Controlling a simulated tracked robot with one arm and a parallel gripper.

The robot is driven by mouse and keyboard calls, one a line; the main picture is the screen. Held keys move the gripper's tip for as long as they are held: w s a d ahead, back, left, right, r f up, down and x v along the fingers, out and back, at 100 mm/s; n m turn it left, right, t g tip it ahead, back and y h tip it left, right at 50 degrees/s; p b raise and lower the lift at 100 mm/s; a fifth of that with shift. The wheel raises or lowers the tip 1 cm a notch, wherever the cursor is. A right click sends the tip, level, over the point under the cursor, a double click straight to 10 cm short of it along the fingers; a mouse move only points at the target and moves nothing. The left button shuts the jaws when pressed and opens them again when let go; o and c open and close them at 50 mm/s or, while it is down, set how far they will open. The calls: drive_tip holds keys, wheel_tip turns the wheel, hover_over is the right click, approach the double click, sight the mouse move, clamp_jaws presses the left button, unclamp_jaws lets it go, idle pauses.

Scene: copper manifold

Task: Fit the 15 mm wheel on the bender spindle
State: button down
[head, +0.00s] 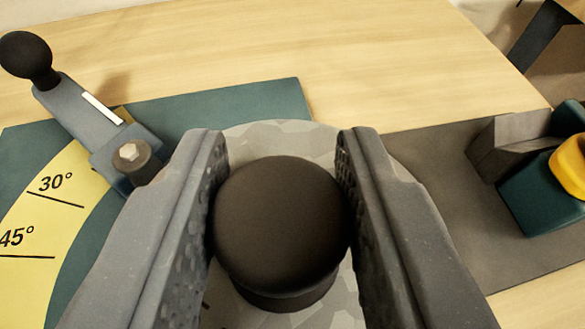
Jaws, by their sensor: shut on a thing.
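My gripper (283,138) is shut on a round black knob (281,215), with one ridged finger on each side. Beneath the knob is a pale grey, mottled round wheel (270,130), mostly hidden by the knob and fingers. I cannot read a size on it. The wheel appears over the bender's teal plate (240,108), which has a yellow angle scale (45,225) marked 30° and 45° at left. The spindle is not visible, so I cannot tell whether the wheel is around it, touching the plate or above it.
A grey lever (85,118) with a black ball end (27,55) and a bolt stands at left, close to my left finger. A grey block (505,145) and a teal and yellow clamp-like part (545,190) sit on a dark grey plate at right. Bare wooden bench (330,55) lies behind.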

drive_tip(key=shift+f+b, duration=1.6)
drive_tip(key=shift+f, duration=1.45)
drive_tip(key=c, duration=1)
unclamp_jaws()
drive_tip(key=shift+o, duration=0.2)
drive_tip(key=shift+s, duration=0.1)
drive_tip(key=p+v, duration=0.1)
drive_tip(key=v, duration=1.2)
drive_tip(key=shift+s, duration=0.3)
